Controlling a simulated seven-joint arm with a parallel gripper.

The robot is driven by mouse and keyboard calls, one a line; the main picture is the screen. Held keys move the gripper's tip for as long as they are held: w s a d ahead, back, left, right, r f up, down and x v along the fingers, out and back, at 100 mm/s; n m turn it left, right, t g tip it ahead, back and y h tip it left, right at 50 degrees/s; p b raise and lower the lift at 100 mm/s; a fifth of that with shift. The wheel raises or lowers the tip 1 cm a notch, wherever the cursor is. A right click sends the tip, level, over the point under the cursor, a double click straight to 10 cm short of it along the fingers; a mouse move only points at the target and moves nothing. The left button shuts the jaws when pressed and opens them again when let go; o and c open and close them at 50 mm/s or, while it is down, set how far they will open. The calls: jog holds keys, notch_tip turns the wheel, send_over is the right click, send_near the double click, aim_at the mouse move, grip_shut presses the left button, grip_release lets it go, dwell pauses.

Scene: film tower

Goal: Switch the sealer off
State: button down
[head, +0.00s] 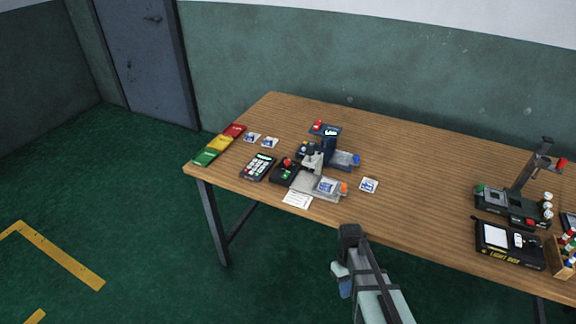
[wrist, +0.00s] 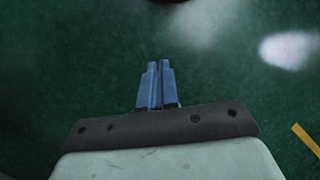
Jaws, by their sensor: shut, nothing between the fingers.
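No label reading "sealer" can be made out. A grey machine (head: 311,160) stands left of the table's middle. Next to it is a black box (head: 285,172) with a red knob and a small green light or button. Another machine (head: 515,205), with an upright post and a red-tipped lever, stands at the right. I cannot tell for certain which is the sealer or read its switch position. My gripper (head: 344,286) is in front of the table's near edge, apart from everything on it. Its blue fingers (wrist: 157,84) are shut and empty, over green floor in the wrist view.
The wooden table (head: 420,160) has free room between the two machines. A black keypad device (head: 258,167), coloured pads (head: 220,144), small cards (head: 369,185) and a white paper (head: 297,199) lie at the left. A light box (head: 509,243) lies front right.

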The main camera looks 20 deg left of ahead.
jog(key=w+a+r+n+t, duration=0.1)
jog(key=w+a+r+n, duration=0.1)
jog(key=w+a+r, duration=0.3)
jog(key=w+a+r+n+t, duration=0.1)
jog(key=w+a+r, duration=0.4)
jog(key=a+r, duration=0.7)
jog(key=w+a+r+n+t, duration=0.1)
jog(key=w+a+r+n, duration=0.2)
jog(key=w+a+r, duration=0.2)
jog(key=shift+w+a+r+n+y, duration=0.15)
jog(key=shift+a+r+n+y, duration=0.25)
jog(key=shift+a+r, duration=1.35)
notch_tip(320, 180, up, 12)
jog(key=n+t+y, duration=0.1)
jog(key=n+t, duration=0.1)
send_over(288, 171)
jog(key=shift+f, duration=0.1)
jog(key=shift+f, duration=0.1)
notch_tip(288, 171, down, 14)
jog(key=shift+r, duration=0.1)
